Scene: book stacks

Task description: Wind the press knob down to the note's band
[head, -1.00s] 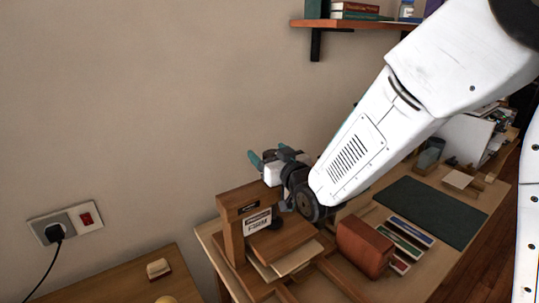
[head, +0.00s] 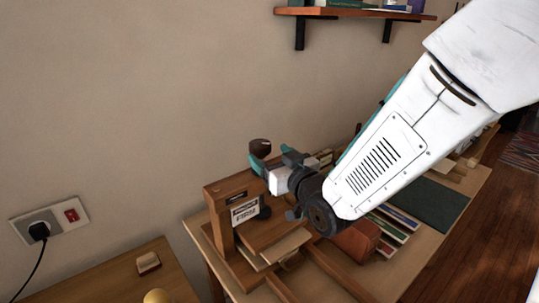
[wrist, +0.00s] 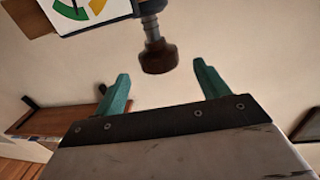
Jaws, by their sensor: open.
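The wooden press (head: 222,235) stands on the bench, with a small printed note (head: 245,210) on its front. Its dark brown knob (head: 261,147) shows just above my gripper's fingers in the head view. In the wrist view the knob (wrist: 158,58) sits on a grey threaded screw (wrist: 151,28), with a dial (wrist: 88,12) of green and yellow bands beside it, cut off by the edge. My gripper (wrist: 163,85) is open, its teal fingers apart. The knob lies between and just beyond the fingertips, apart from both. In the head view my gripper (head: 269,157) is above the press.
A reddish-brown block (head: 356,240), several coloured books (head: 395,228) and a dark green mat (head: 440,205) lie right of the press. A wall shelf (head: 350,13) hangs above. A socket plate (head: 50,222) is on the left wall.

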